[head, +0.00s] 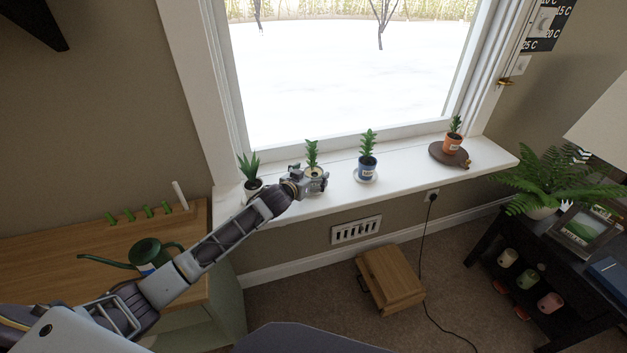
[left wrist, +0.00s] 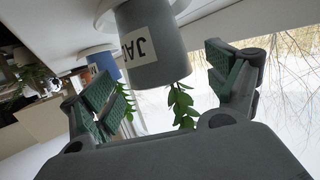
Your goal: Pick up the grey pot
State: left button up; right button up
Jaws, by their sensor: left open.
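The grey pot (left wrist: 152,62) has a pale label with dark letters and a green plant. It fills the upper middle of the left wrist view, which shows it upside down. In the head view its plant (head: 312,154) rises from the windowsill, while my gripper hides most of the pot. My left gripper (head: 312,179) is open at the pot, with one green-padded finger toward each side of it. Gaps show between the fingers and the pot in the wrist view. My right gripper is not in view.
An orange pot (head: 453,146) sits on a brown board farther right. A green watering can (head: 146,253) stands on the wooden cabinet (head: 60,250). The window is behind.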

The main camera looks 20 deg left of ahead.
pick_arm(q)
jog(key=shift+w+d+f, duration=0.15)
jog(key=shift+w, duration=0.55)
jog(key=shift+w+d+f, duration=0.1)
jog(key=shift+w+f, duration=0.05)
jog(key=shift+w, duration=0.2)
jog(key=c, duration=1.4)
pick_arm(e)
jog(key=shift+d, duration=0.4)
